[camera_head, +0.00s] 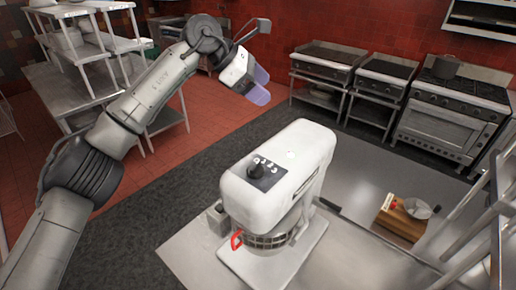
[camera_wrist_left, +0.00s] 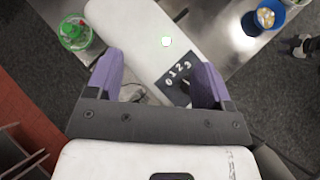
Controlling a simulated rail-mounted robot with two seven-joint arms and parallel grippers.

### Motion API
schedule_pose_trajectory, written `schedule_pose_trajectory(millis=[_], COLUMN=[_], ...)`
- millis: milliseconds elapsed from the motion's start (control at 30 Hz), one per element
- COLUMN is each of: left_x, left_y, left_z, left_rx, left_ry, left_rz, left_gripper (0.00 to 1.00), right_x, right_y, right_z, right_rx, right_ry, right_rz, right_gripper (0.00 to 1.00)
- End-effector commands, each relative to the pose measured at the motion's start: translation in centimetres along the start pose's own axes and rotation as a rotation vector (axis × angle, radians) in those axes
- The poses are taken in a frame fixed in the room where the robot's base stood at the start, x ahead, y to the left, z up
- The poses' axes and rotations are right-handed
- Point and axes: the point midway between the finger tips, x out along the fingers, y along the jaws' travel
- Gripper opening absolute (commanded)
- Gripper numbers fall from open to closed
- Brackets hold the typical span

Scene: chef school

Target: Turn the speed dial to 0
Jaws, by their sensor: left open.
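A white stand mixer (camera_head: 290,160) stands on a metal counter in the middle of the head view. A dark speed panel on its top carries the numbers 0 to 3 and a black speed dial (camera_head: 256,171). I cannot tell which number the dial points to. My left gripper (camera_head: 261,86), with purple fingers, is open and empty, raised above and behind the mixer in the head view. In the left wrist view the mixer top (camera_wrist_left: 140,32) and the speed panel (camera_wrist_left: 176,76) lie beyond the open fingers; the right-hand finger partly covers the panel. My right gripper is not in view.
A red lever (camera_head: 237,240) sticks out at the mixer's lower front. In the left wrist view, a green container (camera_wrist_left: 75,33) and a blue container (camera_wrist_left: 265,17) flank the mixer. Stoves (camera_head: 447,110) line the back wall.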

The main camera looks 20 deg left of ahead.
Motion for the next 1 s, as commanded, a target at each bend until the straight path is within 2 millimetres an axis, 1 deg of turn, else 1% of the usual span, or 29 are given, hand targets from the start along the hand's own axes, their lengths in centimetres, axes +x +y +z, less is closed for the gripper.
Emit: schedule_pose_trajectory(millis=[33,100,200,300,400,533,667,1000], left_x=[-0.1,-0.4,-1.1,-1.8,-2.3,-2.0,-0.8,4.3], left_y=[-0.8,-1.9,-3.2,-4.3,-5.0,-5.1,-5.5,-7.5], left_z=[-1.3,-3.0,-4.8,-5.9,-6.6,-6.8,-7.3,-9.7], left_rx=[0.037,0.088,0.148,0.2,0.251,0.299,0.308,0.307], left_ry=[0.082,0.183,0.289,0.353,0.387,0.381,0.379,0.377], left_rz=[-0.049,-0.121,-0.221,-0.311,-0.373,-0.388,-0.391,-0.39], left_gripper=[0.74,0.74,0.74,0.74,0.74,0.74,0.74,0.74], right_x=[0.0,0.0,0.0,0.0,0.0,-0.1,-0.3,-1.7], right_y=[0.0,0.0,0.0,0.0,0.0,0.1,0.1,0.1], right_z=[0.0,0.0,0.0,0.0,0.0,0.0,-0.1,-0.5], right_rx=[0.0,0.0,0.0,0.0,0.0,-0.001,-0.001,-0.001], right_ry=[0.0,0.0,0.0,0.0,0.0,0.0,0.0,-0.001], right_rz=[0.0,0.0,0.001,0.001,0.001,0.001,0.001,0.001], right_gripper=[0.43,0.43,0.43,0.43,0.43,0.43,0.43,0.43])
